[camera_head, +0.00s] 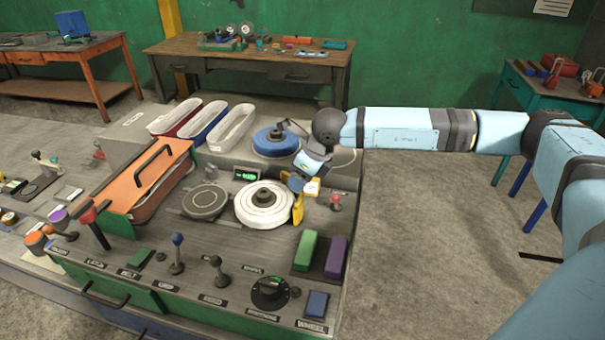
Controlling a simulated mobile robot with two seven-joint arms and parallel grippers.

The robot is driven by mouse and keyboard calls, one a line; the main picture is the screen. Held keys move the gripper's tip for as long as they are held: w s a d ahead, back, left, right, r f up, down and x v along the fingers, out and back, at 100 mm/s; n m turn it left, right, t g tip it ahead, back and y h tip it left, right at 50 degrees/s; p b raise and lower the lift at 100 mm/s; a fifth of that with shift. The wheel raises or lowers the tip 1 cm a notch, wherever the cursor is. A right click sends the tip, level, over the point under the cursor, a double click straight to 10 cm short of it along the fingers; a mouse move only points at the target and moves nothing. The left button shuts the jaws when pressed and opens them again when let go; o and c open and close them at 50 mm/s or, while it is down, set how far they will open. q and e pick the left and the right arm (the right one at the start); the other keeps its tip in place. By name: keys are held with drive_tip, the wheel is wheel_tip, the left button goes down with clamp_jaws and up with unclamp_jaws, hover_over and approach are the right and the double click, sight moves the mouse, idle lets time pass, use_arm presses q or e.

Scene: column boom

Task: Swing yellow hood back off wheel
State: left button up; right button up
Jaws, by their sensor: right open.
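The white wheel (264,214) with a dark hub lies flat on the console, right of a dark round plate. The yellow hood (298,208) shows as a small upright yellow piece at the wheel's right edge. The wheel's top is mostly uncovered. My right gripper (304,187) comes in from the right and is open at the upper end of the yellow piece. Its fingers are small and overlap the yellow, so I cannot tell whether they touch it. My left gripper is not in view.
A blue wheel (275,143) lies behind the white one, near my right wrist. A red-topped lever (336,202) stands to the right. Green (305,250) and purple (336,257) blocks are in front. An orange lid (147,184) with a handle is at left.

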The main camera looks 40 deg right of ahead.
clamp_jaws()
drive_tip(key=shift+w, duration=0.1)
drive_tip(key=shift+w+d+f+n+y+b, duration=0.1)
drive_tip(key=shift+w+d+n+y+b, duration=0.1)
drive_tip(key=shift+w+n+b, duration=0.25)
drive_tip(key=shift+w+d+f+n+y+b, duration=0.1)
drive_tip(key=shift+w+n+y+b, duration=0.1)
drive_tip(key=shift+w+n+b, duration=0.25)
drive_tip(key=w+a+n+g+y+b, duration=0.1)
drive_tip(key=w+n+g+b, duration=0.2)
drive_tip(key=w+n+b, duration=0.2)
drive_tip(key=w+n, duration=0.2)
drive_tip(key=n, duration=0.2)
drive_tip(key=shift+r+y+b, duration=0.25)
drive_tip(key=shift+y+b, duration=0.1)
drive_tip(key=shift+y, duration=0.05)
drive_tip(key=shift+a, duration=0.15)
